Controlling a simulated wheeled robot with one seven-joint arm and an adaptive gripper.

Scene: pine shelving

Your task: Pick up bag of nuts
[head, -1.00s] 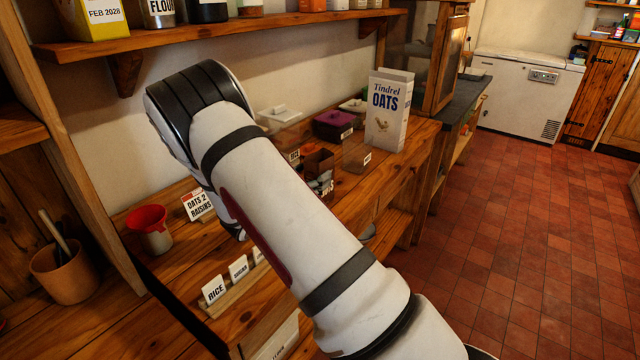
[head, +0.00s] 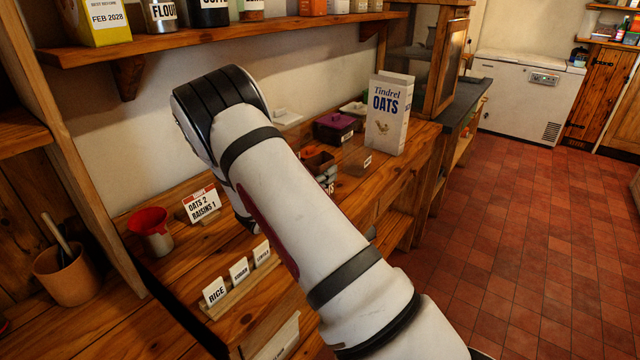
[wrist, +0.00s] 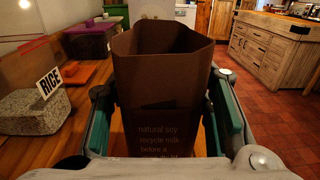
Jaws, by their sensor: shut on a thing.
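A dark brown, open-topped bag (wrist: 165,85) stands upright between the fingers of my gripper (wrist: 165,130) in the wrist view. My gripper is shut on it, with a green-padded finger on each side. Faint print on its front reads "natural soy recycle milk"; I see no nuts label. Its contents are hidden below the rim.
A Tindrel Oats box (head: 388,115) and a purple-lidded box (head: 335,124) stand farther along the counter. A red funnel (head: 149,222) and small label cards (head: 238,270) are nearer. A shelf (head: 220,38) runs above.

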